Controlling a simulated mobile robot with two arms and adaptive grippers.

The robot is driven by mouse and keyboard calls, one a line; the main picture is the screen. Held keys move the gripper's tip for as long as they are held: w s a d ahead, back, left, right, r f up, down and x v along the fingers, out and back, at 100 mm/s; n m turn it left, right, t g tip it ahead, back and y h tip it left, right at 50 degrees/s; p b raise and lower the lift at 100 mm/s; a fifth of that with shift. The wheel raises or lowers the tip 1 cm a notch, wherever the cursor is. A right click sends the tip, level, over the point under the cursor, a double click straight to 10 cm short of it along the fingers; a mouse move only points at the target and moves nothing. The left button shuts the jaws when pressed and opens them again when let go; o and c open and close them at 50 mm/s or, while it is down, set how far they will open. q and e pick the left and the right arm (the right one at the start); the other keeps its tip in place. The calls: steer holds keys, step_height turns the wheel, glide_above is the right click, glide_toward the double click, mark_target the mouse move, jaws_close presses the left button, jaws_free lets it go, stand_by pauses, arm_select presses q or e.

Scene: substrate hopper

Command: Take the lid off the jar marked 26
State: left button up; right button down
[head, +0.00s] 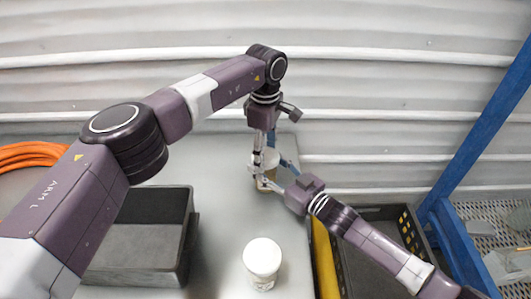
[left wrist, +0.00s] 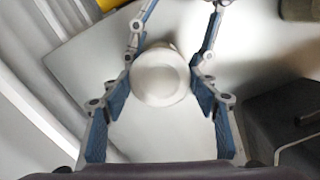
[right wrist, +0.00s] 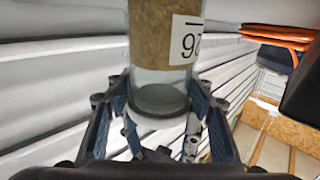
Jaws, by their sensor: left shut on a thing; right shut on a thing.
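The jar marked 26 (head: 265,184) stands at the back of the grey table. In the right wrist view its label (right wrist: 185,40) shows "26" turned over, on glass (right wrist: 160,78) with brown contents. My right gripper (head: 273,176) comes in from the right and is shut on the jar's glass. My left gripper (head: 264,156) reaches down from above and is shut on the pale lid (left wrist: 160,76). The lid also shows in the head view (head: 271,157), partly behind the fingers. I cannot tell whether lid and jar touch.
Another white-lidded jar (head: 262,258) stands nearer on the table. A grey bin (head: 183,245) is at left, with an orange hose (head: 35,153) behind. A dark crate (head: 408,225) and a yellow edge (head: 324,262) lie at right, beside a blue post (head: 478,130).

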arm_select(q)
steer(key=n, duration=1.3)
steer(key=shift+n, duration=0.3)
steer(key=n, duration=0.5)
steer(key=shift+n, duration=0.4)
steer(key=n, duration=0.5)
steer(key=shift+r+n, duration=0.1)
steer(key=shift+n, duration=0.3)
steer(key=n, duration=0.3)
steer(key=shift+n, duration=0.4)
steer(key=n, duration=0.3)
steer(key=shift+n, duration=0.3)
steer(key=n, duration=0.7)
steer(key=shift+n, duration=0.4)
